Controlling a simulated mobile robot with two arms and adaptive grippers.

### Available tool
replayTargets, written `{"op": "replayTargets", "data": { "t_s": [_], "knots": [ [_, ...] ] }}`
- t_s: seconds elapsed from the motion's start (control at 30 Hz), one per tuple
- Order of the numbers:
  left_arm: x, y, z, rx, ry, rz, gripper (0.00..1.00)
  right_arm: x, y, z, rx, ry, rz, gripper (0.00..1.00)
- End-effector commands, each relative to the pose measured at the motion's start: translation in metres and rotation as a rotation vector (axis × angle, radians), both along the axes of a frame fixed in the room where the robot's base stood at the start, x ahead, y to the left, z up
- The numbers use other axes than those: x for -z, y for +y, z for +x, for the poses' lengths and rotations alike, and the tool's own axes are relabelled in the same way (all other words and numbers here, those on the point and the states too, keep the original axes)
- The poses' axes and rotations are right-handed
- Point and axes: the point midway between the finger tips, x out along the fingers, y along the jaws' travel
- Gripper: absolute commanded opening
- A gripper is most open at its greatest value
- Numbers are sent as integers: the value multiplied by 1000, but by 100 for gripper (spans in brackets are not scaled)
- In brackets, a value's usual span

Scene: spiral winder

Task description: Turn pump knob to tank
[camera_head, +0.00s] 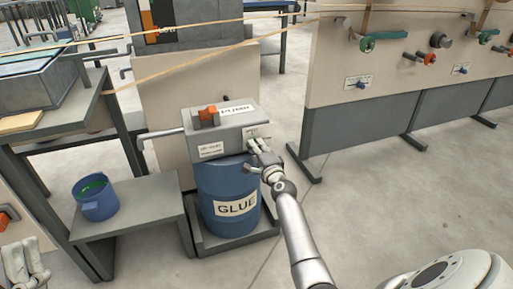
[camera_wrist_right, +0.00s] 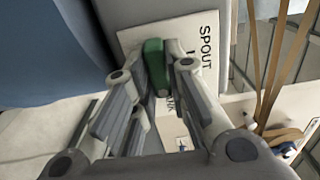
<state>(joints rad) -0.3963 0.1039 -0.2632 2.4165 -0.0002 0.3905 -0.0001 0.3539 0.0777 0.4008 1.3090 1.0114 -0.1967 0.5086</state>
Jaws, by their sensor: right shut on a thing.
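The pump knob is a green handle (camera_wrist_right: 154,64) on a white label plate (camera_wrist_right: 207,72). The plate reads SPOUT, with a second word partly hidden behind my fingers. The knob sits on the right side of the grey pump box (camera_head: 232,133), on top of the blue GLUE drum (camera_head: 218,190). My right gripper (camera_head: 255,150) reaches the box from the lower right and is shut on the green knob, with one finger on each side in the wrist view. My left gripper (camera_head: 24,265) shows only partly at the lower left edge, away from the pump; its jaw state is unclear.
An orange handle (camera_head: 208,114) is on top of the box. A blue bucket (camera_head: 96,197) stands on a low grey bench (camera_head: 140,212) left of the drum. A wall panel (camera_head: 405,75) with several valves is at the right.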

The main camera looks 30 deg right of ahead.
Motion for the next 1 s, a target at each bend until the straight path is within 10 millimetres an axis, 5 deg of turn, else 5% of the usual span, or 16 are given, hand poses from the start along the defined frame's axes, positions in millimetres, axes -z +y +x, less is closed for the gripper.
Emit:
{"op": "replayTargets", "data": {
  "t_s": [0.3,0.33,0.5,1.0],
  "knots": [
    [0,0,0,0,1,0,40,1,0,0,1,-2,12,0],
    [0,0,0,0,1,0,40,1,0,0,1,-2,12,16],
    [0,0,0,0,1,0,40,1,0,0,1,-1,10,36],
    [1,0,0,0,5,1,40,1,4,-14,-1,-2,7,36]
  ]
}}
